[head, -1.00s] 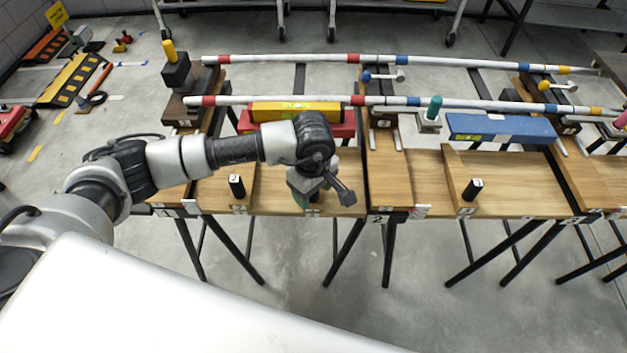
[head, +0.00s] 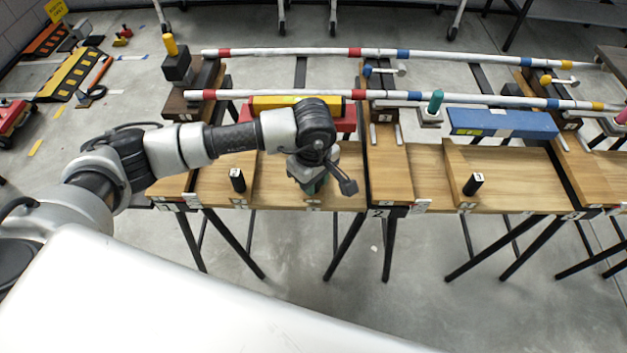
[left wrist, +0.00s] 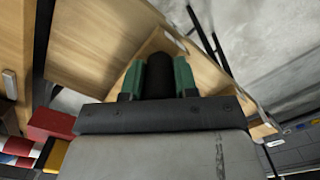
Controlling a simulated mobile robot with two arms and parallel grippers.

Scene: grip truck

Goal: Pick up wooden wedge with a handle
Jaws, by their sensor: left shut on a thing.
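My left gripper (head: 314,187) points down over the middle of the near bench in the head view. In the left wrist view its green fingers (left wrist: 159,80) are shut on the black upright handle (left wrist: 161,76) of a wooden wedge. The tan wedge (left wrist: 210,74) shows around the fingers there; the gripper body hides much of it. In the head view the gripper hides the held handle. Two other black handles stand upright, one to the left (head: 237,180) and one to the right (head: 473,185). My right gripper is not in view.
Striped pipes (head: 300,94) run across supports behind the wooden bench tops. A yellow bar (head: 285,103) and red block (head: 346,122) lie behind my gripper, and a blue bar (head: 503,123) lies to the right. Open floor lies in front of the benches.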

